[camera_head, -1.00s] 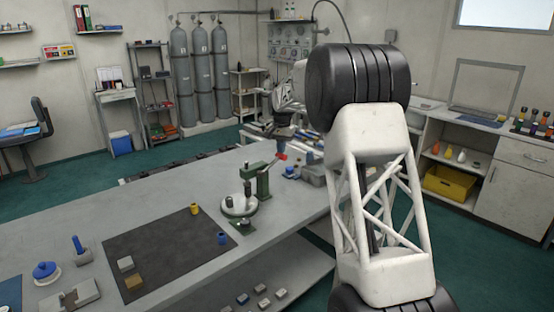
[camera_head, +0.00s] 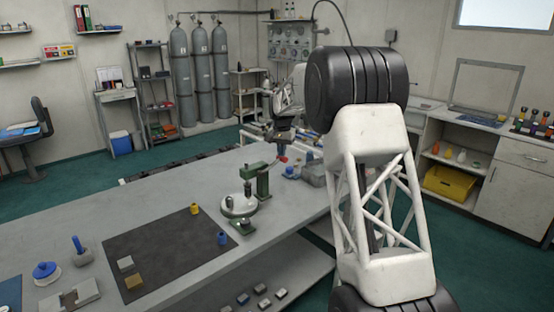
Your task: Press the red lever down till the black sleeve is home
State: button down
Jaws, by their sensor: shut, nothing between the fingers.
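A green arbor press (camera_head: 262,179) stands on the bench, with a round pale plate (camera_head: 239,207) at its foot. The red lever end (camera_head: 283,159) sticks out to the right of the press, at its upper part. A small dark cylinder, seemingly the black sleeve (camera_head: 248,188), stands upright under the press head; how far down it sits is too small to tell. My gripper (camera_head: 281,152) is shut and empty, pointing down just above the red lever end. Whether it touches the lever is not clear.
A dark mat (camera_head: 165,252) with small blocks and a yellow cup (camera_head: 194,209) lies left of the press. A blue cup (camera_head: 222,238) stands in front of it. A grey box (camera_head: 314,174) and a small blue part sit to its right.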

jog(key=shift+w+d+f, duration=0.1)
jog(key=shift+d+f, duration=0.05)
jog(key=shift+f, duration=0.55)
jog(key=shift+w+d+f, duration=0.1)
jog(key=shift+f, duration=0.55)
dwell(0.6)
jog(key=shift+s+a+f, duration=0.15)
jog(key=shift+f, duration=1.8)
dwell(1.6)
jog(key=shift+r, duration=6)
